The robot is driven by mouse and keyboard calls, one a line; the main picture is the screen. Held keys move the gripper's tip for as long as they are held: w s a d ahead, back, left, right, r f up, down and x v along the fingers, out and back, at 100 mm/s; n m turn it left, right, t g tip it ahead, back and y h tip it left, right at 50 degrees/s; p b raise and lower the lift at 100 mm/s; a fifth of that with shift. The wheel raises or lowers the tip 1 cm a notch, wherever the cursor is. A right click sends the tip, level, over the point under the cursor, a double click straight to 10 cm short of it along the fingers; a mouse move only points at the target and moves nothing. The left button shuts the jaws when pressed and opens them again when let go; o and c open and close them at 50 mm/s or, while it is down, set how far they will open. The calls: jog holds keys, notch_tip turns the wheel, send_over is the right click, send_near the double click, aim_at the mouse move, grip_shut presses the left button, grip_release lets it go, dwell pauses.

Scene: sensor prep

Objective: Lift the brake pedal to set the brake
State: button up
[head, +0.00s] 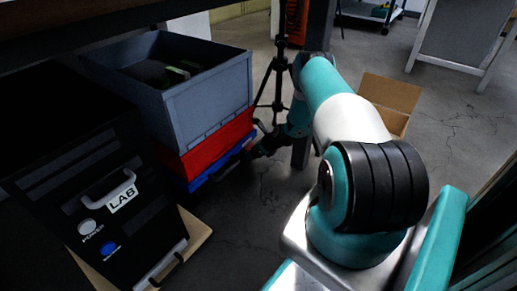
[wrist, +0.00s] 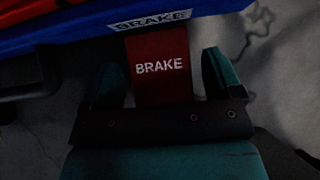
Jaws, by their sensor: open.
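The brake pedal (wrist: 160,68) is a dark red plate with white BRAKE lettering. In the wrist view it sticks out from under the edge of a blue cart base (wrist: 205,12), which bears its own BRAKE label (wrist: 150,20). My gripper (wrist: 160,78) is open, with one teal finger on each side of the pedal and visible gaps between. I cannot tell whether the pedal touches the gripper's palm. In the head view my gripper (head: 260,146) is low beside the blue base (head: 210,168); the pedal cannot be made out there.
A red crate (head: 215,142) and a grey bin (head: 205,105) are stacked on the blue base. A black LAB box (head: 95,190) stands at the left on a wooden board. A tripod (head: 279,75) and a cardboard box (head: 390,95) stand near my arm. Floor shows in front of the stack.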

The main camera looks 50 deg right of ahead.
jog(key=p+v, duration=0.9)
jog(key=v, duration=0.8)
jog(key=shift+d+r, duration=0.15)
jog(key=shift+r, duration=0.1)
jog(key=shift+s, duration=0.1)
